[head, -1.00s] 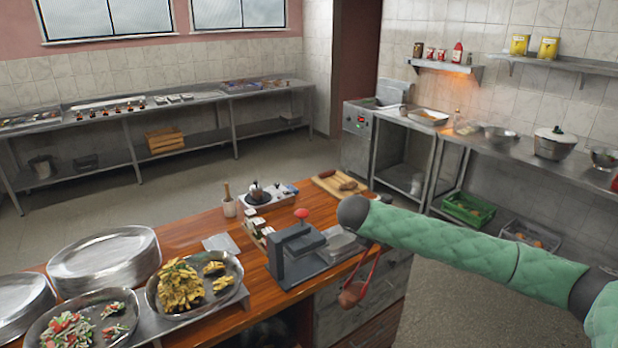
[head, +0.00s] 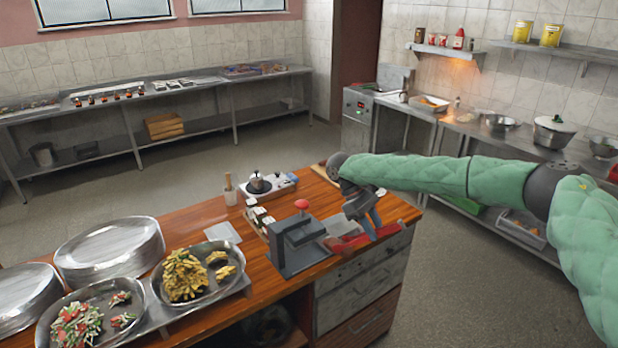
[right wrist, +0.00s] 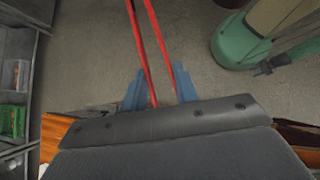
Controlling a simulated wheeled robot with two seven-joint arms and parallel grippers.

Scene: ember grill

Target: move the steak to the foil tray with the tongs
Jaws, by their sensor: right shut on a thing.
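My right gripper (head: 370,224), with blue fingers, is shut on red tongs (head: 346,242). It is over the right end of the wooden counter, beside the grey press. In the right wrist view the two red arms of the tongs (right wrist: 137,40) run forward between the blue fingers. The far ends of the tongs are cut off there, and I cannot tell whether they hold anything. I cannot make out the steak; my right arm covers most of the cutting board (head: 321,170). I cannot pick out the foil tray with certainty.
The grey press (head: 294,248) with a red knob stands close left of the tongs. A small burner (head: 258,184) and a pestle in a cup (head: 230,193) are behind it. Food platters (head: 186,300) and stacked plates (head: 108,250) fill the left. Floor lies open at right.

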